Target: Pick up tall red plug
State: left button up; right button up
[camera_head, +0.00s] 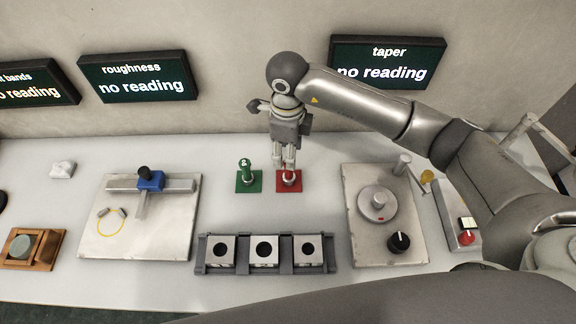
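The red plug (290,174) stands on a red square base (283,188), right of the middle of the workbench's back half. Only a little red shows at its lower part; the rest is hidden behind my fingers. My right gripper (285,160) comes down from above, with its fingers pointing down at the plug. Its fingertips are close together right at the plug. I cannot tell whether they touch or grip it. My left gripper is not in view.
A green plug (245,170) on a green base stands close left of the gripper. A dark rack (215,267) with three holed blocks lies in front. A plate with a round disc (378,203) is at right. The wall with screens (388,62) is close behind.

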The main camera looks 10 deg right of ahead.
aim_at(289, 172)
jog(key=shift+s+f, duration=0.1)
jog(key=shift+f, duration=0.75)
notch_tip(289, 172, down, 4)
jog(key=shift+d+f+p, duration=0.1)
jog(key=shift+p, duration=1.15)
jog(key=shift+f, duration=0.65)
jog(key=shift+w, duration=0.2)
jog(key=shift+c, duration=0.8)
grip_shut()
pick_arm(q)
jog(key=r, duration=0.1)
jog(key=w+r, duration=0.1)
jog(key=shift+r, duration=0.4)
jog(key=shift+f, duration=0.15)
pick_arm(e)
jog(key=shift+r, duration=0.2)
